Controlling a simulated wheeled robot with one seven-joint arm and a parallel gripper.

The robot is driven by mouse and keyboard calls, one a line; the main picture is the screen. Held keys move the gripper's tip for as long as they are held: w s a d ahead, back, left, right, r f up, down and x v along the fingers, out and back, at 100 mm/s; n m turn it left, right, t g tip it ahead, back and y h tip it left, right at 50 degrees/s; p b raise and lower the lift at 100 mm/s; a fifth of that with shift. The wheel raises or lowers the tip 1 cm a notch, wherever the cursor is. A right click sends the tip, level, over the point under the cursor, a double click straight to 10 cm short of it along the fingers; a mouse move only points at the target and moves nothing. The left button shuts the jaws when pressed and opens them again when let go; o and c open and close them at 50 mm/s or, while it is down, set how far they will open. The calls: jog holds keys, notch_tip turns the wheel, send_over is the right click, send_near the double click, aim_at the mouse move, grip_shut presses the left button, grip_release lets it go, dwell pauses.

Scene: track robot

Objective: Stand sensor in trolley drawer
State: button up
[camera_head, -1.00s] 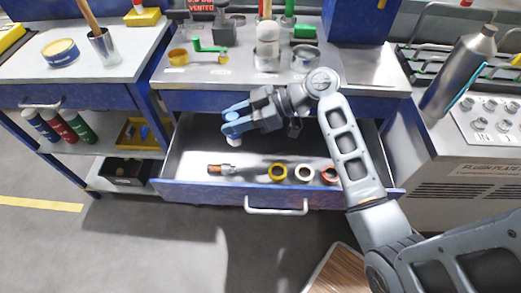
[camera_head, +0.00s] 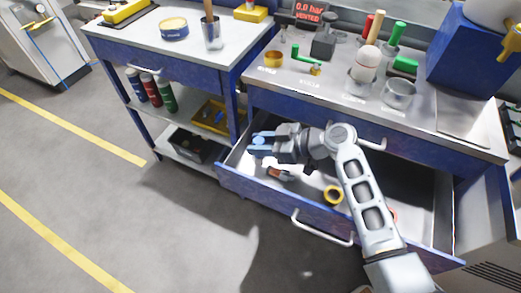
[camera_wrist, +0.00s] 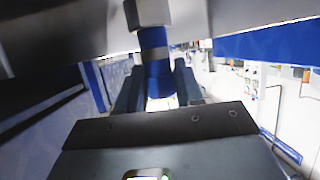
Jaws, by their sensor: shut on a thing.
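The trolley drawer (camera_head: 285,208) is pulled open below the worktop. My gripper (camera_head: 262,144) is over the left part of the drawer, near its left wall. The gripper is shut on the sensor, a blue cylinder with a silver band and a metal hex part, seen between the fingers in the wrist view (camera_wrist: 156,62). In the head view the sensor is small and mostly hidden by the fingers. I cannot tell whether it touches the drawer floor.
My arm covers much of the drawer's right part. The worktop (camera_head: 300,88) above holds a beaker, a metal cup and green-handled parts. A lower shelf (camera_head: 190,125) stands left.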

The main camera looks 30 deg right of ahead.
jog(key=shift+f, duration=1.75)
jog(key=shift+f, duration=0.2)
jog(key=o, duration=1.1)
jog(key=shift+r, duration=0.1)
jog(key=shift+r, duration=0.2)
jog(key=v, duration=0.7)
jog(key=shift+s+d+b, duration=0.15)
jog(key=shift+d+b, duration=0.05)
jog(key=shift+b, duration=0.1)
